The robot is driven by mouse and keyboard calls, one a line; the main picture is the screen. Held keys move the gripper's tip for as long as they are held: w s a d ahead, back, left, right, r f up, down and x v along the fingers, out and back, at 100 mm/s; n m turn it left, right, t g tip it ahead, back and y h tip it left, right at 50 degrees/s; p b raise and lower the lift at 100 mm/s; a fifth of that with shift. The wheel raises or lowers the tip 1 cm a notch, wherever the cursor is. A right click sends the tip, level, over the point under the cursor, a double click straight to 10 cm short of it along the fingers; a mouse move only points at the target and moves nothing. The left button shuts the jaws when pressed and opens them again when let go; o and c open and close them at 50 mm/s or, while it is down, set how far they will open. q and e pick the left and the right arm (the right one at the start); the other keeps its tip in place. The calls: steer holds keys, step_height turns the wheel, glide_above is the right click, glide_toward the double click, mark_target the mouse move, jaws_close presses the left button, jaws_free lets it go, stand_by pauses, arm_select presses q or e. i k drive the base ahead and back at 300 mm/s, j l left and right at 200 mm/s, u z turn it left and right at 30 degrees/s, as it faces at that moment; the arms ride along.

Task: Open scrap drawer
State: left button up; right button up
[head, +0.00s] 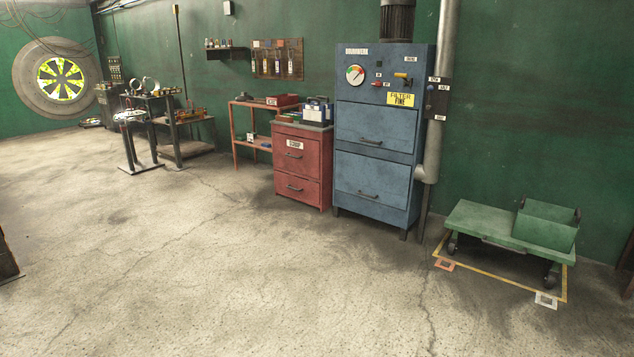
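A red two-drawer cabinet (302,188) stands against the green wall, left of a blue machine. Its upper drawer (295,157) has a white label that seems to read "SCRAP" and a dark handle. Its lower drawer (296,187) has a similar handle. Both drawers look closed. Several items, among them a blue-and-white box (318,110), rest on the cabinet top. The cabinet is well across the floor from me. Neither of my grippers shows in the head view.
A tall blue machine (375,165) adjoins the cabinet's right. A red shelf rack (249,125) is at its left. A green cart (485,224) with a green box (545,226) stands at right. Workbenches are at far left. The concrete floor (200,270) before the cabinet is clear.

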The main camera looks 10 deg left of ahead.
mark_target(299, 155)
steer(key=i+j+u, duration=0.3)
steer(key=i, duration=0.75)
steer(key=i+u, duration=0.3)
steer(key=i, duration=0.75)
steer(key=i+j, duration=0.1)
steer(key=i, duration=2.8)
steer(key=i+z, duration=0.2)
steer(key=i, duration=0.3)
steer(key=i+j+z, duration=0.25)
steer(key=i, duration=0.25)
steer(key=i+j+z, duration=0.2)
steer(key=i, duration=0.25)
steer(key=i+l, duration=0.05)
steer(key=l, duration=0.05)
